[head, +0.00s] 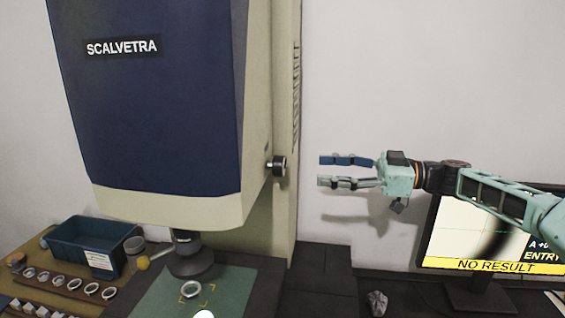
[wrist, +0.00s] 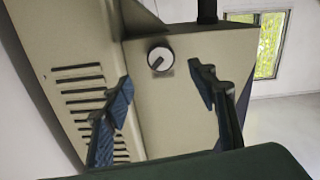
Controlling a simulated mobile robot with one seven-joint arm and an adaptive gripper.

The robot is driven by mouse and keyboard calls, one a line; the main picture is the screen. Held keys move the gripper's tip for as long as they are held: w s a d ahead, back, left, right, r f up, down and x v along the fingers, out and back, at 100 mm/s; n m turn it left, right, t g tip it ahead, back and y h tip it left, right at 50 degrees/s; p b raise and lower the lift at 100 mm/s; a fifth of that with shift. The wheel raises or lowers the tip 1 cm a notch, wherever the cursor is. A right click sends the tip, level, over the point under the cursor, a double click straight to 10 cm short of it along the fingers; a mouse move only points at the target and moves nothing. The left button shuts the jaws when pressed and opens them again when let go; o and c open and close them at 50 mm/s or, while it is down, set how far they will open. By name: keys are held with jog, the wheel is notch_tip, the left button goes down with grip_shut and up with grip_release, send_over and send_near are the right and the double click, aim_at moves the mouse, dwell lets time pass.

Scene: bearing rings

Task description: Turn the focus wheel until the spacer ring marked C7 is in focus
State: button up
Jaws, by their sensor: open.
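The focus wheel (head: 279,166) is a dark knob on the right side of the large blue and cream machine (head: 150,100). My gripper (head: 320,171) is open and empty, to the right of the wheel and apart from it. In the wrist view the wheel (wrist: 160,58) shows a pale face with a dark mark, between and beyond the two open fingers (wrist: 165,80). A ring (head: 191,289) lies on the green stage (head: 232,288) under the lens (head: 190,255). Its marking is too small to read. The monitor (head: 490,235) shows a blurred dark curved band and "NO RESULT".
A blue bin (head: 85,248) stands at the left, by a row of several rings (head: 60,281) on a brown strip. A crumpled grey object (head: 377,302) lies on the dark bench at the front right. The space between my gripper and the wheel is clear.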

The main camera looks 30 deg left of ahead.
aim_at(283, 166)
jog(key=x, duration=0.3)
jog(key=p+x, duration=0.1)
jog(key=x, duration=0.3)
jog(key=p+x, duration=0.1)
jog(key=x, duration=0.2)
jog(key=shift+s+a+r, duration=0.25)
jog(key=shift+a+r, duration=0.05)
jog(key=shift+a, duration=0.05)
jog(key=c, duration=1.2)
jog(key=shift+o, duration=0.2)
